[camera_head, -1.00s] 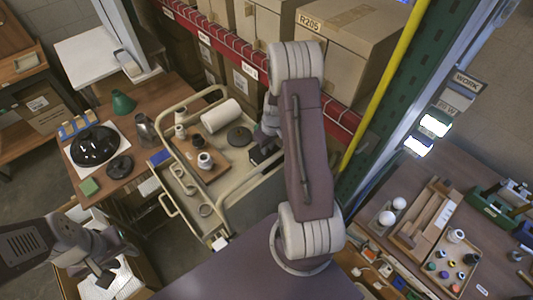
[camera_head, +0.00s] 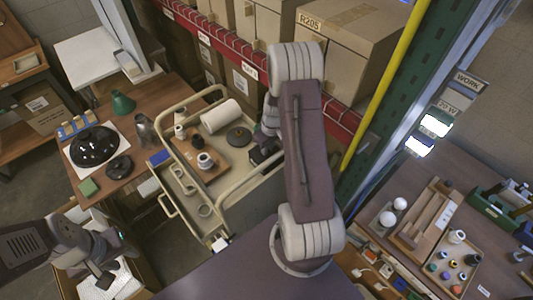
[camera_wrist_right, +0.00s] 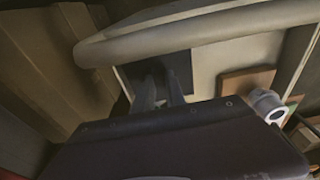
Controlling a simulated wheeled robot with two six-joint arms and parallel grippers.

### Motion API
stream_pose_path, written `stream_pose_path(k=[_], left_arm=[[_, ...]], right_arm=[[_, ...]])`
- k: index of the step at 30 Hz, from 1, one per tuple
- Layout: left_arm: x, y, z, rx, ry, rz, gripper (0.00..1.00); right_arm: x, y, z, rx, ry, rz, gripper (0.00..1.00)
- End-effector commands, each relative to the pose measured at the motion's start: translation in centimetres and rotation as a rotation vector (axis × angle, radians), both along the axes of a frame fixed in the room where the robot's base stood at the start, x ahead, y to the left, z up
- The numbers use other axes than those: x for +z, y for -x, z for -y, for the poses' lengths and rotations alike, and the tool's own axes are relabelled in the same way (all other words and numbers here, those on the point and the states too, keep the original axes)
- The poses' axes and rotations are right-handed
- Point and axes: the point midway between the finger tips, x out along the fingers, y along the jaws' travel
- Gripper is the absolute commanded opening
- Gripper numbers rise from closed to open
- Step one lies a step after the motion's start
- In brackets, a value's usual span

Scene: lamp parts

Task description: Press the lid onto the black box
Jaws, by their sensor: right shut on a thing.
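The black box (camera_head: 262,153) sits at the right side of the cart's top tray, partly hidden by my right arm. In the right wrist view a dark square top (camera_wrist_right: 181,73) lies under my right gripper (camera_wrist_right: 161,92). I cannot tell the lid from the box there, nor whether a gap is left between them. My right gripper's two fingers are close together and shut on the lid, pointing down at the dark square. My left gripper (camera_head: 113,262) is at the lower left in the head view, over an open carton, with its fingers apart and empty, far from the box.
The beige cart (camera_head: 170,208) has a raised rail beside the box. Its tray holds a white roll (camera_head: 221,116), a dark disc (camera_head: 239,137) and a wooden board (camera_head: 213,172) with small parts. Shelved cartons (camera_head: 350,45) stand close behind my right arm.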

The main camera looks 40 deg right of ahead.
Motion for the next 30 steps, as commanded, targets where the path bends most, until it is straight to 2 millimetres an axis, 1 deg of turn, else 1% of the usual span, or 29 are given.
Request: stream_pose_path(k=[4,5,6,7,16,19,23,27,30], left_arm=[[0.0,0.0,0.0,0.0,0.0,0.0,0.36],[0.0,0.0,0.0,0.0,0.0,0.0,0.36],[0.0,0.0,0.0,0.0,0.0,0.0,0.36],[0.0,0.0,0.0,0.0,0.0,0.0,0.36],[0.0,0.0,0.0,0.0,0.0,0.0,0.36],[-0.3,0.0,0.0,0.0,0.0,0.0,0.36],[-0.9,0.0,0.0,0.0,0.0,0.0,0.36],[-1.7,0.0,0.0,0.0,0.0,0.0,0.36],[-2.0,0.0,0.0,0.0,0.0,0.0,0.36]], right_arm=[[0.0,0.1,0.0,0.0,-0.001,-0.002,0.0],[0.0,0.1,0.0,0.0,-0.001,-0.002,0.24],[0.0,0.1,0.0,0.0,-0.001,-0.002,0.35],[0.0,0.1,0.0,0.0,-0.001,-0.002,0.41],[0.0,0.0,0.0,0.0,-0.001,-0.001,0.41],[0.6,0.0,0.0,0.0,0.001,0.002,0.41],[2.7,0.3,0.1,0.0,0.002,0.006,0.41],[5.7,0.7,0.1,0.0,0.003,0.005,0.41],[7.5,1.1,0.2,0.0,0.002,0.003,0.41]])
